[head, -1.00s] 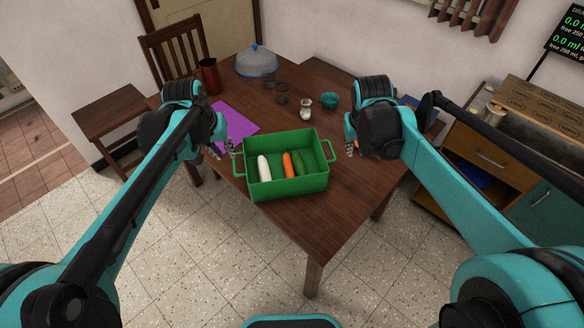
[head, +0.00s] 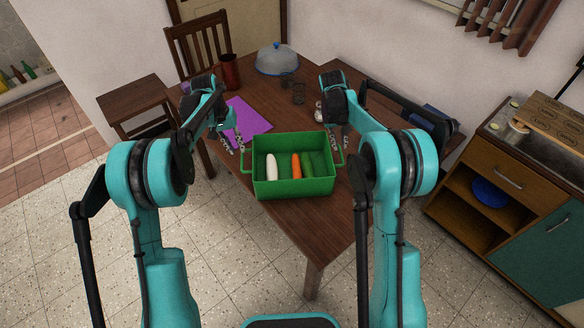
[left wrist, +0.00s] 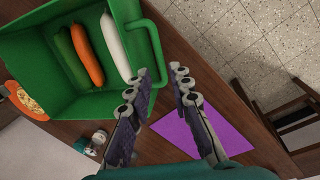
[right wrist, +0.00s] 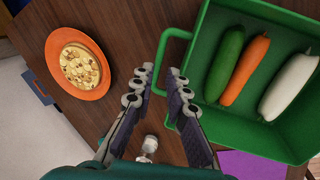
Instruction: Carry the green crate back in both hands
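The green crate (head: 293,189) stands upright near the front corner of the wooden table, with a loop handle at each end. Inside lie a white radish (head: 271,167), a carrot (head: 296,165) and a cucumber (head: 308,164). My left gripper (head: 232,146) is open at the left handle, which also shows in the left wrist view (left wrist: 155,42) by its fingertips. My right gripper (head: 340,142) is open at the right handle. In the right wrist view this handle (right wrist: 162,57) lies between the parted fingertips. Whether any finger touches a handle, I cannot tell.
A purple mat (head: 245,120) lies behind the left handle. An orange plate of food (right wrist: 100,85) lies beyond the right handle. Glasses, a red tumbler (head: 231,72) and a domed cover (head: 277,60) stand further back. A cabinet (head: 490,190) is at the right.

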